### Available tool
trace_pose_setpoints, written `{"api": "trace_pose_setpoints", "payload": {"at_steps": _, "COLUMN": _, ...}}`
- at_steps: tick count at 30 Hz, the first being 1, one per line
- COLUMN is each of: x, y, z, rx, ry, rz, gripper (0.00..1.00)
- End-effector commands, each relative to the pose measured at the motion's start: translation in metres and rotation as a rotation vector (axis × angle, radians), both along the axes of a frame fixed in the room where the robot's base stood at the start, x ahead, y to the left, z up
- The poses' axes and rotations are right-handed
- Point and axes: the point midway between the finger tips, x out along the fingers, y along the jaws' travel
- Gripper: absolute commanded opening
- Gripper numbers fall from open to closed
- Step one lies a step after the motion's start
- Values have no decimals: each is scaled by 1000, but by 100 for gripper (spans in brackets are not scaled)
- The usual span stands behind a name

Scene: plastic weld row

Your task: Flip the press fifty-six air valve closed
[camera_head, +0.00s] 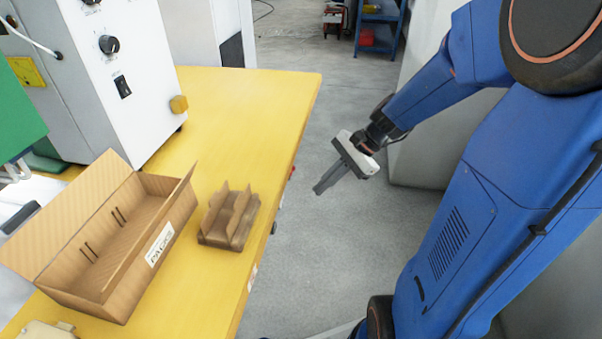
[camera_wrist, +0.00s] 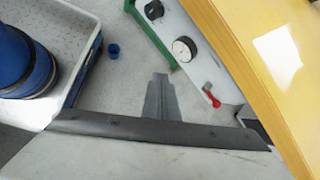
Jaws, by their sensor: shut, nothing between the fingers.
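The air valve with a red lever (camera_wrist: 212,98) shows in the wrist view on a pale panel below the yellow table's edge. A grey metal stub shows at the lever's upper end. In the head view only a small red bit (camera_head: 292,172) shows at the table's right side, probably the same valve; the panel there is hidden. My gripper (camera_head: 319,189) is shut and empty, over the aisle to the right of the table. In the wrist view its fingertips (camera_wrist: 160,77) are left of the red lever and apart from it. I cannot read which press the valve belongs to.
A round gauge (camera_wrist: 184,49) and a black knob (camera_wrist: 154,10) sit on the panel, with a green edge (camera_wrist: 150,35) beside them. An open cardboard box (camera_head: 62,298) and a brown holder (camera_head: 229,218) stand on the yellow table (camera_head: 245,105). The grey floor is clear around my gripper.

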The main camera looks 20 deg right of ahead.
Motion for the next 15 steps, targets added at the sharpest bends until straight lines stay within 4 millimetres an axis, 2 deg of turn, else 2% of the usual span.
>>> {"api": "trace_pose_setpoints", "payload": {"at_steps": 15, "x": 78, "y": -40, "z": -46, "rx": 323, "ry": 268, "rz": -446, "gripper": 0}}
